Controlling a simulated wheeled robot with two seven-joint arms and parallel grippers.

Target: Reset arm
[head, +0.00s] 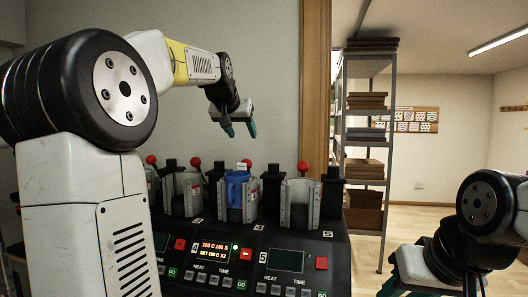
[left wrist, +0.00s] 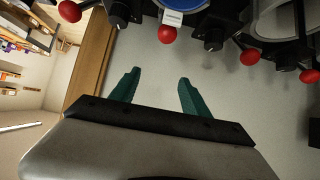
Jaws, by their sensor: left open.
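My left gripper (head: 240,131) hangs above the row of mug presses, with its teal fingers apart and nothing between them. The left wrist view also shows these open, empty fingers (left wrist: 155,90) against the pale wall. A blue mug (head: 237,188) sits in press 4 (head: 222,202), below the left gripper and apart from it. Press 5 (head: 299,203) beside it shows no mug. My right gripper (head: 432,275) is low at the right edge; its fingers are mostly cut off, so its opening is not clear.
The control panel (head: 210,250) has lit red text, heat and time buttons. Red-knobbed levers (head: 303,168) stand up behind the presses; one red knob (left wrist: 167,34) is near the fingers in the left wrist view. A shelf rack (head: 392,130) stands right, past a wooden door frame (head: 316,90).

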